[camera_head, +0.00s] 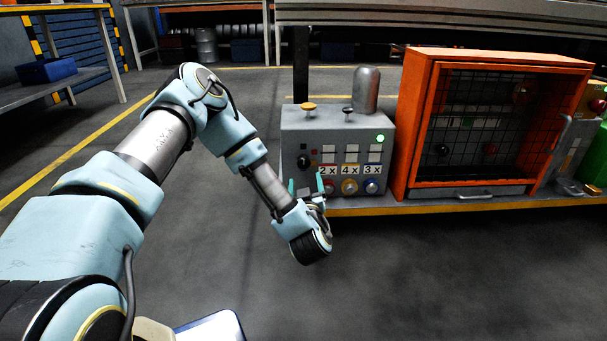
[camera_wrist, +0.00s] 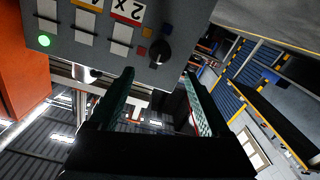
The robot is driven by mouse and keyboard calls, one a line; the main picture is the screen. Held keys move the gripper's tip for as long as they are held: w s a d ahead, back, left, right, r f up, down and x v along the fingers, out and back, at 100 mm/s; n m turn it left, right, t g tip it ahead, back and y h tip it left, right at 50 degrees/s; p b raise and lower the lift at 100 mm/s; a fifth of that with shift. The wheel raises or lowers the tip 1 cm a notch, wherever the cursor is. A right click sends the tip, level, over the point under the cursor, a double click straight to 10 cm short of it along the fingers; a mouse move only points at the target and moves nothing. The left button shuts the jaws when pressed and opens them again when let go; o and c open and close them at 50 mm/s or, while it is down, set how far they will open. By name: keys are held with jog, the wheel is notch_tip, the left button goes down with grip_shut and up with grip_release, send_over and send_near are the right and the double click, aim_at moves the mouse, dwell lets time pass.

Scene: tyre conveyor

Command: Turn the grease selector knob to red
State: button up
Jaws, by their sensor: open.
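The black selector knob (camera_head: 303,161) sits on the left of the grey control box's front. In the wrist view, which shows the box upside down, the knob (camera_wrist: 160,52) is just beyond the fingertips, with small orange, red and blue marks (camera_wrist: 143,50) around it. Which mark the knob points to is too small to tell. My gripper (camera_head: 306,186) is open and empty, just in front of and below the knob. In the wrist view its two fingers (camera_wrist: 158,74) stand apart on either side of the knob's line, not visibly touching it.
The floor in front is clear.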

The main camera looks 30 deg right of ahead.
aim_at(304, 163)
jog(key=b+x, duration=0.4)
jog(key=x, duration=0.4)
jog(key=shift+w+f, duration=0.15)
jog(key=shift+w, duration=0.15)
jog(key=shift+w+d+r, duration=0.2)
jog(key=shift+w+d, duration=0.2)
jog(key=shift+w, duration=0.2)
jog(key=shift+c, duration=0.3)
grip_shut()
jog(key=shift+r, duration=0.1)
